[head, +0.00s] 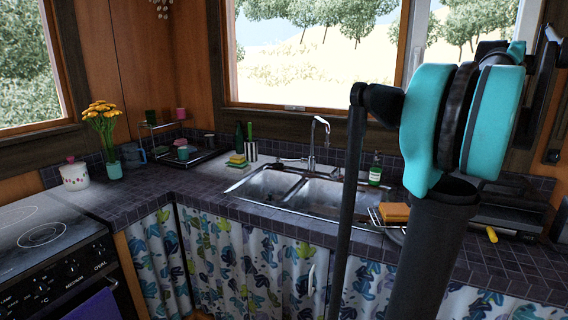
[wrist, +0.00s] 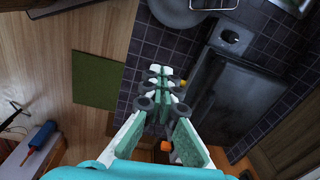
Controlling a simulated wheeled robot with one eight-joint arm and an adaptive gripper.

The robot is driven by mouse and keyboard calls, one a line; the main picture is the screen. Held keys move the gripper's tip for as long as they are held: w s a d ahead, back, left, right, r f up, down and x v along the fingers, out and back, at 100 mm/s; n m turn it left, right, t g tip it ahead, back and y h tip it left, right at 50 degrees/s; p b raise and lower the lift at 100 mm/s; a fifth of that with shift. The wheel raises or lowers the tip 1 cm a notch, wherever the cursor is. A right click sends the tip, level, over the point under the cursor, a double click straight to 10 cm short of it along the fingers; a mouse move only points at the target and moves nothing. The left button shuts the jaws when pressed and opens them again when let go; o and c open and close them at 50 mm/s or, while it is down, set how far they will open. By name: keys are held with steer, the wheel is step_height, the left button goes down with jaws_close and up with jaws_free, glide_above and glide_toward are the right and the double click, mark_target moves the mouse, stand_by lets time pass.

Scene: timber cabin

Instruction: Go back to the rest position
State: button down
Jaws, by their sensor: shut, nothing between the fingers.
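My gripper (wrist: 165,78) shows in the wrist view with its teal and white fingers together and nothing between them. It hangs over the dark tiled counter edge, beside a dark grey appliance. In the head view my arm's teal joint and dark links stand at the right, in front of the counter and window. I cannot make out the gripper's fingers there. The task names no object to handle.
The tiled counter (head: 145,196) carries a double sink (head: 295,190), a green soap bottle (head: 375,172) and an orange sponge (head: 395,212). A stove (head: 50,240) stands at left. The wrist view shows the dark appliance (wrist: 225,95) and a green mat (wrist: 98,80) on open floor.

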steer(key=w+a+f+n+t, duration=0.1)
steer(key=w+a+f+n, duration=0.1)
steer(key=a+f+n, duration=0.65)
steer(key=w+a+f+n+t, duration=0.15)
steer(key=a+f+n, duration=0.25)
steer(key=a+f, duration=0.95)
steer(key=s+a+f+n+t, duration=0.1)
steer(key=s+a+f+n, duration=0.9)
steer(key=a+f, duration=0.5)
steer(key=shift+s+f, duration=0.3)
steer(key=shift+s, duration=0.3)
